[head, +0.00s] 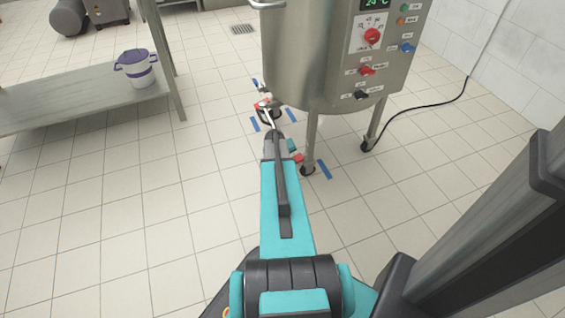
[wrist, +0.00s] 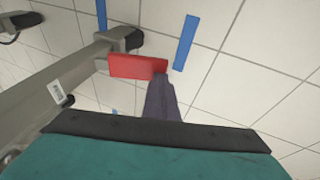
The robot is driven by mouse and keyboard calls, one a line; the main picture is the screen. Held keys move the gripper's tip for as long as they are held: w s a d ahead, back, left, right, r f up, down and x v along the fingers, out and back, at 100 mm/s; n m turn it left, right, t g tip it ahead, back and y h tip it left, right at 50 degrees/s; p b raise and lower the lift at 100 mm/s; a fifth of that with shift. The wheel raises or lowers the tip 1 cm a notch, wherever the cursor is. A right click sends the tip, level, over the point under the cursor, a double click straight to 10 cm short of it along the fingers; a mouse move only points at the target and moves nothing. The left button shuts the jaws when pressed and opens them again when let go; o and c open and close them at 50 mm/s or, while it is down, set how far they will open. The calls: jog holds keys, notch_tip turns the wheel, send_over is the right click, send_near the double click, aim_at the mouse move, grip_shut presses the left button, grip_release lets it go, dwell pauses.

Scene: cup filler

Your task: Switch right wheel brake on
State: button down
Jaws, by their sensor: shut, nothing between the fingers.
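The red brake pedal (wrist: 138,66) sticks out beside a caster wheel (wrist: 125,40) at the foot of a metal leg in the wrist view. In the head view the red pedal (head: 298,158) shows just right of my arm, above the caster (head: 307,170) of the tank's front leg. My gripper (wrist: 162,82) is shut and empty, its dark fingers pointing at the right end of the pedal. The fingertips overlap or meet the pedal's edge; I cannot tell whether they touch. My arm hides most of the gripper in the head view.
The steel tank (head: 310,60) with its control panel stands on legs close ahead. Another caster (head: 270,112) lies farther back, and a cable (head: 430,112) runs right. Blue tape strips (head: 324,169) mark the floor. A steel table (head: 80,105) with a bucket (head: 136,68) is at left.

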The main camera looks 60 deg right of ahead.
jog(key=shift+s, duration=0.1)
jog(key=w+a+p+v, duration=0.1)
jog(key=p+v, duration=0.4)
jog(key=v, duration=0.8)
jog(key=shift+w+a+r, duration=0.2)
jog(key=shift+w, duration=0.35)
